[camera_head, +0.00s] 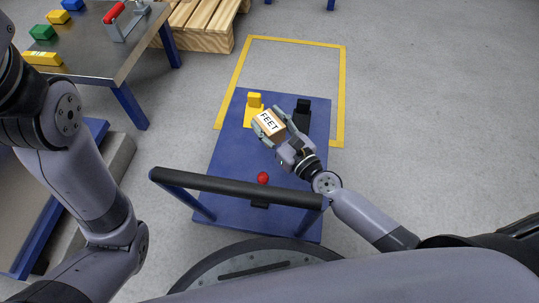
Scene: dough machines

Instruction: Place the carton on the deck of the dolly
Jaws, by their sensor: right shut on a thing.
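The carton (268,123) is a small brown box with a white label reading FEET. My right gripper (270,125) is shut on it, with fingers on both sides. The carton is over the far part of the blue deck (226,160) of the dolly; I cannot tell whether it touches the deck. The dolly has a black push handle (235,187) at its near end. My left arm comes in at the left; its gripper is out of the picture.
A yellow piece (254,101) and a black piece (302,112) stand on the deck near the carton. A red knob (263,178) is near the handle. A yellow floor outline (344,80) surrounds the dolly's far end. A metal table (100,50) with coloured blocks and a wooden pallet (205,25) lie beyond.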

